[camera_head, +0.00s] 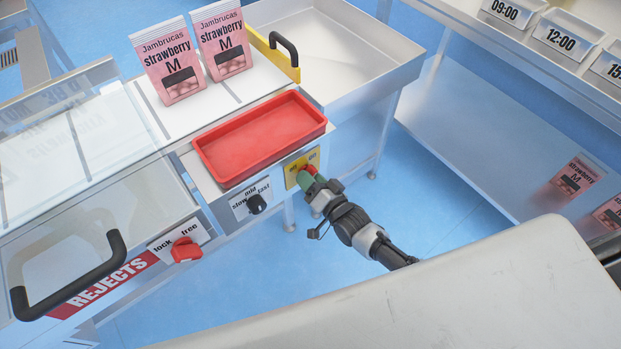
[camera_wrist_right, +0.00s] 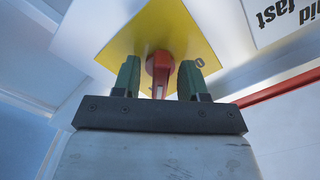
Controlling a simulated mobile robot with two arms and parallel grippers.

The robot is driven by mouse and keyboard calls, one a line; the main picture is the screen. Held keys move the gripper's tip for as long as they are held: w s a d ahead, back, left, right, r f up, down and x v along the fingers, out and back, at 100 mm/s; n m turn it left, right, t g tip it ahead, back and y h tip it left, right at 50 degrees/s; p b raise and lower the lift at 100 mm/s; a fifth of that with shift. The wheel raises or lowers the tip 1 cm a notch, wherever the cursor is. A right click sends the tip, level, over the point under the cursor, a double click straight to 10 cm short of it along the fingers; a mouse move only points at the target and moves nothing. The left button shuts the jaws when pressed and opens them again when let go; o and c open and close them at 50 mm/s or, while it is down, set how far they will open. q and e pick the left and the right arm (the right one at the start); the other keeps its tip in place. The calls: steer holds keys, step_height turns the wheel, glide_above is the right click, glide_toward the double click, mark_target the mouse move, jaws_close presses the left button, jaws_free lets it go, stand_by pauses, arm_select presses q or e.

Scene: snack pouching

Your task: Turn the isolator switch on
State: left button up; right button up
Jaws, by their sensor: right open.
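The isolator switch is a red handle (camera_wrist_right: 158,68) on a yellow plate (camera_head: 292,172), on the machine's front face below the red tray. My right gripper (camera_head: 312,182) is at the switch, its green fingertips close to the plate. In the right wrist view my right gripper (camera_wrist_right: 160,80) is open, with one finger on each side of the red handle. A small gap shows on each side, and I cannot tell if a finger touches it. The plate's lettering is mostly hidden. My left gripper is not in view.
A red tray (camera_head: 213,171) sits above the switch. A black speed knob (camera_head: 256,203) is left of it, and a red lock knob (camera_head: 185,250) farther left. Two strawberry pouches (camera_head: 172,68) stand on the conveyor. A steel table (camera_head: 480,180) is at the right.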

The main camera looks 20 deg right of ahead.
steer(key=v, duration=1)
steer(key=shift+s, duration=0.4)
steer(key=shift+d+p, duration=0.15)
steer(key=shift+p, duration=0.15)
steer(key=s+d+f+n+g+h+p, duration=0.2)
steer(key=s+f+g, duration=0.25)
steer(key=f, duration=0.35)
steer(key=s+d+f+n+g+h+p, duration=0.1)
steer(key=s+d+f+g+h+p, duration=0.15)
steer(key=s+f, duration=0.5)
steer(key=s+f+n+g+h+p, duration=0.1)
steer(key=s+f+g, duration=0.3)
steer(key=s, duration=0.6)
steer(key=s+f+n+g+p, duration=0.1)
steer(key=s+f+n+g, duration=0.2)
steer(key=s, duration=0.8)
step_height(320, 180, down, 3)
steer(key=shift+s+d+f+n+g+h, duration=0.15)
steer(key=shift+s+d+n+g+h, duration=0.2)
steer(key=shift+g, duration=0.65)
steer(key=shift+w, duration=0.2)
